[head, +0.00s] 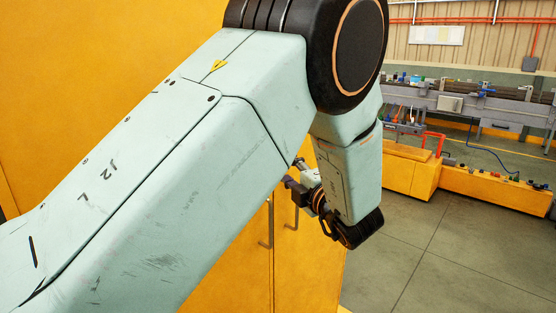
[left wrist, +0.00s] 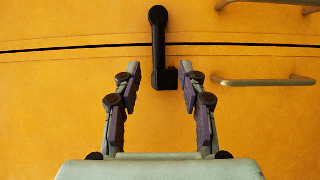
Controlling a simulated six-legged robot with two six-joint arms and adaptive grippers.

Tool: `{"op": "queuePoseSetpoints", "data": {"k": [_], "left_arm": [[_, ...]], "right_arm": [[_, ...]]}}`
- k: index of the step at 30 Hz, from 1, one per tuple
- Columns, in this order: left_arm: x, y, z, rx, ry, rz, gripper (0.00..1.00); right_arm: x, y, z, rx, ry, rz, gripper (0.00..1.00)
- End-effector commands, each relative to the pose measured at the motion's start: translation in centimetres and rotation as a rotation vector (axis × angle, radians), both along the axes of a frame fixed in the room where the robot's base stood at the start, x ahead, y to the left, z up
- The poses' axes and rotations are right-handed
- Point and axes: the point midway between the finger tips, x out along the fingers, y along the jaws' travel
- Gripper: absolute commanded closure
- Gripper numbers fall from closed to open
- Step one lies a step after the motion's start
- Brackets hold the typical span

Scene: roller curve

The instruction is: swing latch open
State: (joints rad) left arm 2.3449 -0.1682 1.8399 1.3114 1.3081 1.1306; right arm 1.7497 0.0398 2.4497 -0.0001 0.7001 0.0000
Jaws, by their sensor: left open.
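A black latch (left wrist: 158,45) is mounted on the yellow cabinet across the dark seam between two doors. In the left wrist view its long arm runs from a round end at the top to a wider block at the bottom. My left gripper (left wrist: 160,78) is open, with one finger on each side of the latch's lower end; whether either finger touches it I cannot tell. In the head view my left gripper (head: 297,188) is small and partly hidden behind my arm, close to the yellow cabinet (head: 222,280). The latch cannot be made out there. My right gripper is not in view.
A metal bar handle (left wrist: 262,81) sits right of my gripper on the lower door, and another handle (left wrist: 270,2) is at the top edge. In the head view, a grey roller conveyor (head: 450,103) stands behind, with open floor (head: 430,260) at right.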

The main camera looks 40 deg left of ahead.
Motion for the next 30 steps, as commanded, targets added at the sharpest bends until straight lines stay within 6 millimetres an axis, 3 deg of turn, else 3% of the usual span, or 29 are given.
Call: {"op": "queuePoseSetpoints", "data": {"k": [6,12,23,30], "left_arm": [[1.2,3.0,0.0,-0.002,0.000,0.003,0.58],[2.0,4.7,0.0,-0.001,0.003,0.001,0.58],[2.3,5.1,0.0,0.001,0.003,-0.002,0.58],[2.3,5.1,0.0,0.001,0.003,-0.002,0.77]], "right_arm": [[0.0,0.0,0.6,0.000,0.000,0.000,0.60],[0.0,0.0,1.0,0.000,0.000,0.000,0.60],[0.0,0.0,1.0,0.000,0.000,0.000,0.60],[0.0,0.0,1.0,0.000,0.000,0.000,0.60]]}}
